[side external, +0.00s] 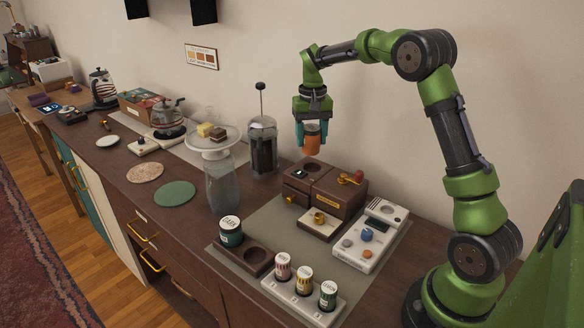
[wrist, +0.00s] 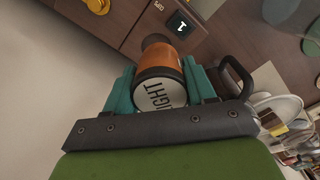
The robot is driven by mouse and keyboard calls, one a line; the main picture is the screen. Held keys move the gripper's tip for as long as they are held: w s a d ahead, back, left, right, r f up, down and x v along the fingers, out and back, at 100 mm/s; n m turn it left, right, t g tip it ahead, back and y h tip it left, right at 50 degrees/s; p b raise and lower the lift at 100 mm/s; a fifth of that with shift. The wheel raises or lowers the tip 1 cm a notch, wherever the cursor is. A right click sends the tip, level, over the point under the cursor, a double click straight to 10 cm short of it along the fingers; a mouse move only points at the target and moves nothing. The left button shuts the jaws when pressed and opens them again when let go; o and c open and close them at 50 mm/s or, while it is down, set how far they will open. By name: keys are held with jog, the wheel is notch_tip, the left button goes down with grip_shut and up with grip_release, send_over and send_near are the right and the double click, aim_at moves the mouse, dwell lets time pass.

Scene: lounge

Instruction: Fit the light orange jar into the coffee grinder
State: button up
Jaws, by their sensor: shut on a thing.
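The light orange jar (side external: 311,139) hangs in my gripper (side external: 312,134), which is shut on it with a teal finger on each side. The jar is above the coffee grinder (side external: 326,186), a brown wooden box with a round hole (side external: 312,168) in its top, and is apart from it. In the wrist view the jar (wrist: 160,70) shows its white lid with the letters "IGHT", between the fingers. Part of the grinder (wrist: 125,25) lies beyond it, with a dark "1" tag (wrist: 181,26). The jar covers part of the view of the hole there.
A French press (side external: 263,148) stands left of the grinder, and a glass cake stand (side external: 214,140) is farther left. Several small jars (side external: 304,278) stand in a white rack. A white scale (side external: 369,240) is at the right.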

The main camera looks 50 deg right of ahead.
aim_at(313, 149)
jog(key=shift+w+d+r, duration=0.1)
jog(key=shift+d+r, duration=0.35)
jog(key=shift+d, duration=0.35)
jog(key=shift+w+r, duration=0.1)
jog(key=shift+r, duration=0.2)
jog(key=shift+a+f, duration=0.15)
jog(key=shift+f, duration=2.95)
jog(key=shift+f, duration=1.35)
